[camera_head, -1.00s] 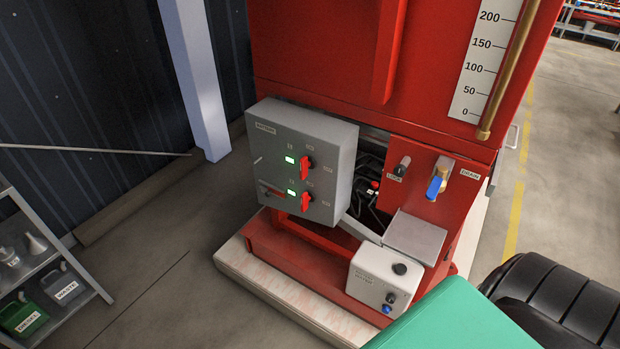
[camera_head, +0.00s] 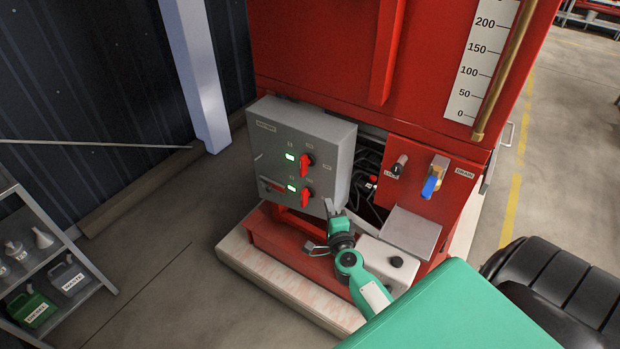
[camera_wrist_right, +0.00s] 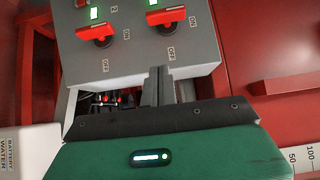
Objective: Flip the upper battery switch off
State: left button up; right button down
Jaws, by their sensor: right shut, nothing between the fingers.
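The upper battery switch (camera_head: 305,159) is a red handle on the grey battery panel (camera_head: 334,137). It stands upright, in line with its ON label, and a green light beside it is lit. In the right wrist view the same switch (camera_wrist_right: 165,17) is at the top, with OFF printed nearer my fingers. The lower switch (camera_head: 306,195) is also red and upright with a lit green light; it also shows in the wrist view (camera_wrist_right: 97,31). My right gripper (camera_head: 328,203) is shut and empty by the panel's lower right corner, apart from both switches. My left gripper is not in view.
The white battery-water box (camera_head: 382,257) stands beside my right arm. An open bay with cables (camera_head: 367,180) lies right of the panel, then a blue-handled drain valve (camera_head: 432,185). A shelf (camera_head: 60,235) with containers is at far left. The floor between is clear.

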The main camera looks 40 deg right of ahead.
send_near(307, 169)
jog(key=w+d, duration=0.2)
jog(key=d, duration=0.2)
jog(key=w, duration=0.1)
jog(key=w+a, duration=0.1)
jog(key=w+p, duration=0.1)
jog(key=shift+w+a+f, duration=0.1)
jog(key=shift+w+a, duration=0.05)
jog(key=shift+a, duration=0.2)
